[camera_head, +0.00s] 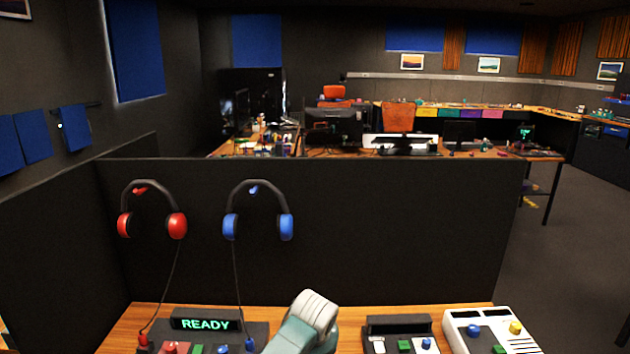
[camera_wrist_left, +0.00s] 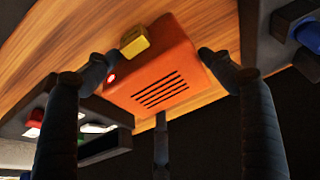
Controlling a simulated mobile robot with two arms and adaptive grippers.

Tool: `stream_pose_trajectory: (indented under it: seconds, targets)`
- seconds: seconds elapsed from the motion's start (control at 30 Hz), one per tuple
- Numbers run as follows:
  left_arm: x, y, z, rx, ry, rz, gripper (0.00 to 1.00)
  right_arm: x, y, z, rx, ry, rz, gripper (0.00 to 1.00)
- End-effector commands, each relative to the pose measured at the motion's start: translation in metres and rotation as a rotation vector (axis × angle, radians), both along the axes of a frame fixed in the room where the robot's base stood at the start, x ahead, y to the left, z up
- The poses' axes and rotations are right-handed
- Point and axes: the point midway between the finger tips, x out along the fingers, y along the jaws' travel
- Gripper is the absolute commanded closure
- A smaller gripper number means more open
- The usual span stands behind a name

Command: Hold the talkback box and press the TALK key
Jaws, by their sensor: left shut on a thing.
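The talkback box (camera_wrist_left: 165,75) is orange with dark speaker slots and sits on the wooden desktop in the left wrist view. A yellow key (camera_wrist_left: 134,41) stands out of one edge, and a small red light (camera_wrist_left: 112,79) glows beside it. No lettering on the key is readable. My left gripper (camera_wrist_left: 155,60) has one dark finger on each side of the box, shut on its sides. In the head view my left arm covers the spot, so the box does not show there. My right gripper is in neither view.
A dark console with a READY display (camera_head: 205,323) stands left of my arm. A dark key box (camera_head: 398,324) and a white box (camera_head: 480,318) stand to the right. Red headphones (camera_head: 152,210) and blue headphones (camera_head: 258,210) hang on the dark partition (camera_head: 400,230) behind the desk.

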Motion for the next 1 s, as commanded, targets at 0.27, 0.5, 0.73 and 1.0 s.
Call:
stream_pose_trajectory:
  seconds: [0.27, 0.5, 0.73, 1.0]
  targets:
    - [-0.001, 0.000, -0.002, 0.001, 0.003, 0.000, 0.00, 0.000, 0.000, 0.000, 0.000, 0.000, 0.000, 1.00]
    - [0.000, 0.000, 0.000, 0.000, 0.001, 0.000, 0.00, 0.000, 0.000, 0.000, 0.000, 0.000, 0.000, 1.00]
    - [-0.009, -0.001, 0.023, -0.002, -0.002, -0.002, 0.00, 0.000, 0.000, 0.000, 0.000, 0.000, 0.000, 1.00]
    - [-0.031, -0.001, 0.077, -0.002, -0.002, -0.001, 0.00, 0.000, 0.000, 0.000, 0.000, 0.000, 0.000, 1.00]
